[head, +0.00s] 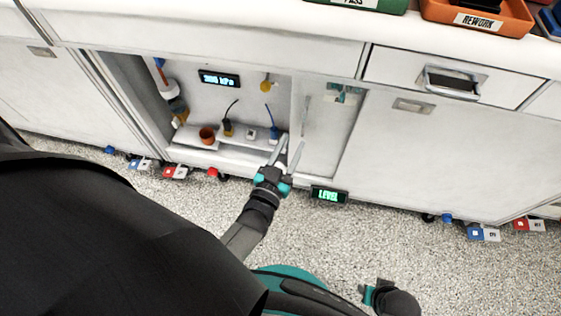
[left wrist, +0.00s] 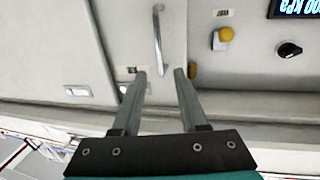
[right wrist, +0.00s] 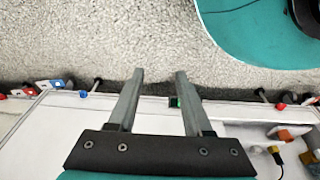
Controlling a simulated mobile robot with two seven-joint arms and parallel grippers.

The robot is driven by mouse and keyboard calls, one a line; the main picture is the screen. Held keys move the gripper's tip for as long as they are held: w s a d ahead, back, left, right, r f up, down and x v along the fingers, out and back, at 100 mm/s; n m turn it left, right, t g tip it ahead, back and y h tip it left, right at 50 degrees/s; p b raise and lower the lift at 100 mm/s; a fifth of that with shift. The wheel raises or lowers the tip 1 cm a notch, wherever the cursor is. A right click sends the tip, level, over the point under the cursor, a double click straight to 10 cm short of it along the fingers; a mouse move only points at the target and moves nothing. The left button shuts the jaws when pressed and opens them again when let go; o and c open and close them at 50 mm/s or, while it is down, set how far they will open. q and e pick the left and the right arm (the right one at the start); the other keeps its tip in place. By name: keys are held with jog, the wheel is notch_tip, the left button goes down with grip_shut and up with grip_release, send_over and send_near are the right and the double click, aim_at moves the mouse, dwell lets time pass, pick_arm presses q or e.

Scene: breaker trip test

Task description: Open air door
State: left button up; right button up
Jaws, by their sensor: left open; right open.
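The air door appears to be the pale panel (head: 325,135) right of the open bay in the head view. It carries a slim upright bar handle (head: 305,110). In the left wrist view the handle (left wrist: 158,40) stands ahead of my left gripper (left wrist: 160,72), lined up with the gap between its fingers. My left gripper (head: 290,145) is open, low in front of the bay, with nothing between its fingers. The handle's lower end is close to the fingertips; I cannot tell if they touch. My right gripper (right wrist: 160,72) is open and empty above the floor, away from the panel.
The bay holds a pressure display (head: 219,78), a yellow knob (head: 266,82) and an orange cup (head: 208,135) on a shelf. A green LEVEL display (head: 329,195) sits below the panel. A drawer (head: 450,78) is at right.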

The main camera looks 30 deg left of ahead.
pick_arm(q)
jog(key=s+p, duration=0.1)
jog(key=s, duration=0.5)
pick_arm(e)
jog(key=shift+s+d+f, duration=0.35)
jog(key=shift+s+f, duration=0.05)
jog(key=shift+f, duration=0.25)
jog(key=shift+s+d+f, duration=0.35)
jog(key=shift+f, duration=0.25)
pick_arm(q)
jog(key=shift+d, duration=0.1)
